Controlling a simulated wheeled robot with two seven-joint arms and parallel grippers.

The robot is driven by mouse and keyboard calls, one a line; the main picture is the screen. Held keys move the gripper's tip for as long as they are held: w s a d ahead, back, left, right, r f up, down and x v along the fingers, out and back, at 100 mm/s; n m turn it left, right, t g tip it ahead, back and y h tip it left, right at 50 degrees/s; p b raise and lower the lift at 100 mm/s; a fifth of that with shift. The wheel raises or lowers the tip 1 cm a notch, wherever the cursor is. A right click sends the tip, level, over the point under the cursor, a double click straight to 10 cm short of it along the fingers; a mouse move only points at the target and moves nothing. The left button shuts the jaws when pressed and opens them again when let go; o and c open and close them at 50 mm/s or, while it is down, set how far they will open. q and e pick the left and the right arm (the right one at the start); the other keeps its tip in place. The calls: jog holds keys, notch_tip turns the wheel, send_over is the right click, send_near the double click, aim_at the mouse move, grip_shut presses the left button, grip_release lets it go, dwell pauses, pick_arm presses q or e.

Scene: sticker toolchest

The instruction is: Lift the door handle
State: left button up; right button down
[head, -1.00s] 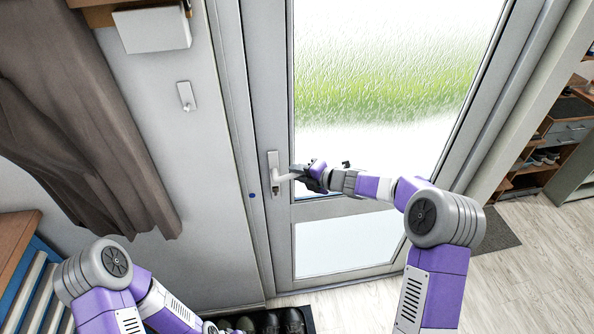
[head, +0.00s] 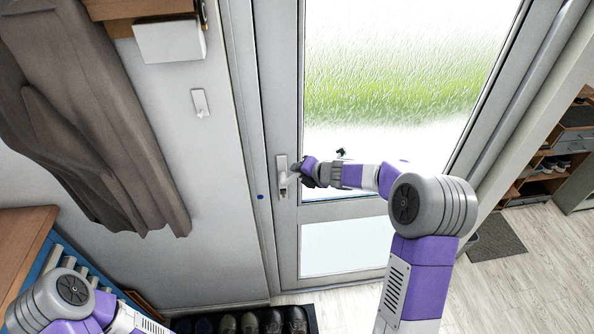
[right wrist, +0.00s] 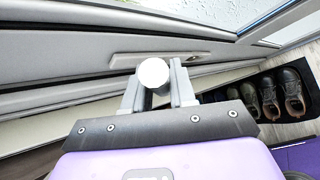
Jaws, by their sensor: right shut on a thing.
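The grey glazed door has a silver lever handle (head: 289,181) on a tall plate at its left edge. My right gripper (head: 300,174) is at the lever's free end in the head view. The lever slants up to the right from its plate. In the right wrist view, the lever shows end-on as a white round end (right wrist: 153,73) between the two grey fingers of my right gripper (right wrist: 157,90), which are shut on it. My left arm is at the lower left of the head view, and its gripper is out of frame.
A dark tray (head: 318,318) with several shoes lies at the wall's foot. A brown curtain (head: 110,130) hangs at left, beside a blue chest (head: 66,250). A dark mat (head: 495,236) lies at right near open shelves (head: 562,150).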

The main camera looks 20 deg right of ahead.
jog(key=shift+d+f, duration=0.1)
jog(key=c, duration=1)
grip_release()
jog(key=shift+c, duration=0.2)
jog(key=shift+s, duration=0.15)
jog(key=p+v, duration=0.2)
jog(key=v, duration=0.5)
jog(key=shift+r, duration=0.2)
jog(key=shift+s, duration=0.1)
